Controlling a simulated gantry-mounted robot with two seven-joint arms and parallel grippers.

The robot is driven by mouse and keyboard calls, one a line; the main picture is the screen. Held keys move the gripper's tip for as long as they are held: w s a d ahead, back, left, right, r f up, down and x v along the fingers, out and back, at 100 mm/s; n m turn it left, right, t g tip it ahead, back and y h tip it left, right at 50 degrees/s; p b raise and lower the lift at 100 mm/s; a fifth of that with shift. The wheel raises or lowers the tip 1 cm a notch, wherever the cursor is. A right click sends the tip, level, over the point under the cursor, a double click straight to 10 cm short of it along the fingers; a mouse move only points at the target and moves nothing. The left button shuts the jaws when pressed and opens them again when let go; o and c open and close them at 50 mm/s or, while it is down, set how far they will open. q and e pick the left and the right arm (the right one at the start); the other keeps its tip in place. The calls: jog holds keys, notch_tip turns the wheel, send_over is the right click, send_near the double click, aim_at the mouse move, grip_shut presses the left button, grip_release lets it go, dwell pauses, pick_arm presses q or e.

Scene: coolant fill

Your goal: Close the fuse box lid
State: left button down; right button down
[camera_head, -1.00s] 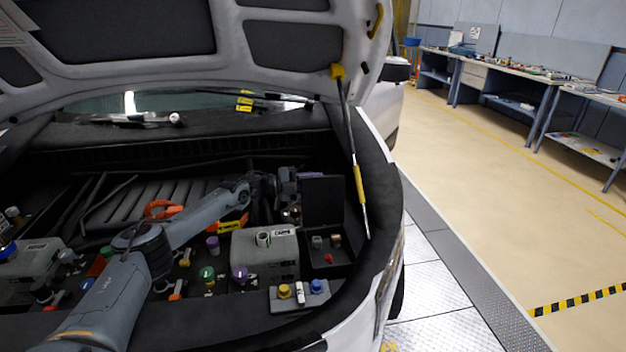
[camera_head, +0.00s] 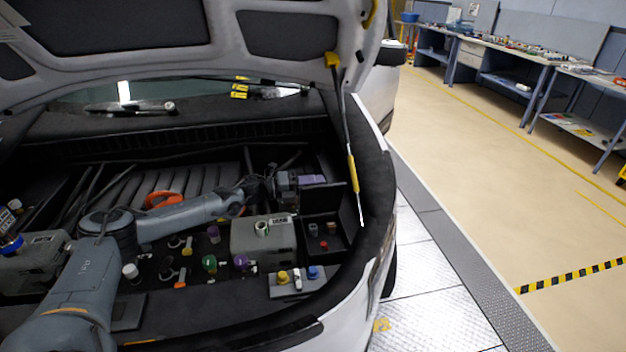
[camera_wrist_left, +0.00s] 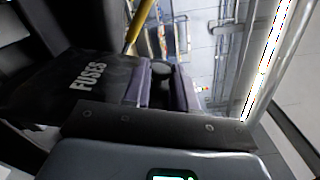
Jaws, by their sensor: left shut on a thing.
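The fuse box (camera_head: 343,246) sits at the right end of the engine bay. Its dark lid (camera_head: 322,199) is raised at the back of the box, and the inside with small fuses and a red piece is visible. In the left wrist view the lid (camera_wrist_left: 90,82) fills the left side, with "FUSES" printed on it. My left gripper (camera_head: 312,180) is at the lid's upper edge. In the wrist view its purple-grey fingers (camera_wrist_left: 163,88) are shut on what looks like the lid's edge; the exact contact is partly hidden. My right gripper is out of view.
A grey box (camera_head: 262,244) stands left of the fuse box, with a small block of yellow and blue caps (camera_head: 297,280) in front. A hood strut (camera_head: 352,172) rises close on the right. The open hood (camera_head: 290,38) hangs above.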

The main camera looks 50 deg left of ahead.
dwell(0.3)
pick_arm(q)
jog(key=c, duration=0.9)
grip_release()
jog(key=shift+s, duration=0.15)
jog(key=p+v, duration=0.3)
jog(key=v, duration=0.7)
jog(key=shift+s+a, duration=0.2)
jog(key=shift+s, duration=0.05)
